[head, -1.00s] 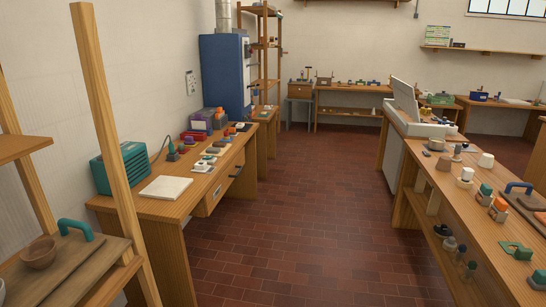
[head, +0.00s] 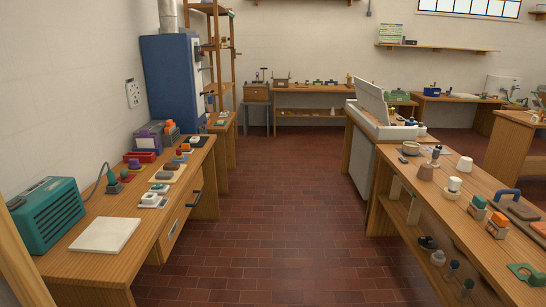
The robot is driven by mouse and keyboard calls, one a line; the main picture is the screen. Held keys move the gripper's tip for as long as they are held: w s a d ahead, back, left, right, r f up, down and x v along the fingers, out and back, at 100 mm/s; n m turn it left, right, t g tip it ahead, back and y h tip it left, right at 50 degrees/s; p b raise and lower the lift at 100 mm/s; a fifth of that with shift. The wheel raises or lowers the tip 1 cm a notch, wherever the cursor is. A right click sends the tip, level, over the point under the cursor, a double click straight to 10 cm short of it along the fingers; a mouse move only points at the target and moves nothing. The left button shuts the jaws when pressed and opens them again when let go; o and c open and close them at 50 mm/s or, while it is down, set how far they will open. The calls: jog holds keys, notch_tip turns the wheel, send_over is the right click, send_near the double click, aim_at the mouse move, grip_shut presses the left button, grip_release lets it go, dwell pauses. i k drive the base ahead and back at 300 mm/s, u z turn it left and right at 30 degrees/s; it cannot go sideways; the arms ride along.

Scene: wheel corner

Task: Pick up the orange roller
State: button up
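I cannot make out for certain which thing is the orange roller. Small orange items show in the head view: an orange-topped piece (head: 185,147) on the left workbench, an orange item (head: 168,127) by the boxes behind it, and an orange block-like piece (head: 497,224) on the right workbench. They are too small to tell their shapes. My gripper is not in view.
The left workbench (head: 120,262) carries a teal radio-like box (head: 46,213) and a white slab (head: 105,235).

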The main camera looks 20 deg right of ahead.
aim_at(498, 220)
jog(key=z, duration=0.3)
jog(key=i, duration=0.8)
jog(key=z, duration=0.5)
jog(key=i, duration=0.7)
jog(key=z, duration=0.3)
